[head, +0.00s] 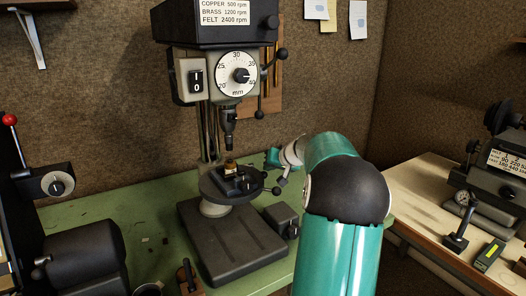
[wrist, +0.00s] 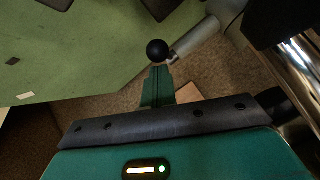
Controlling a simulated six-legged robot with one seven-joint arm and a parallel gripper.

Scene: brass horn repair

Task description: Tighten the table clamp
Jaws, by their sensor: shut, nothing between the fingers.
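The drill press (head: 228,236) stands on the green bench with a round table (head: 212,190) on its column. A dark vise (head: 240,182) sits on this table with a small brass-coloured piece at its top. In the wrist view, a lever with a black ball knob (wrist: 157,52) and a pale metal rod (wrist: 195,42) shows just beyond my fingertips; it looks like the clamp handle. My gripper (wrist: 158,70) is shut and empty, its tips close below the knob. I cannot tell whether they touch. In the head view my gripper (head: 272,158) is right of the column, beside the table.
A bright metal column (wrist: 300,60) is close on the right in the wrist view. The green bench (head: 105,205) has free room left of the press base. A dark box (head: 281,218) stands right of the base. A wooden bench (head: 425,205) is at right.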

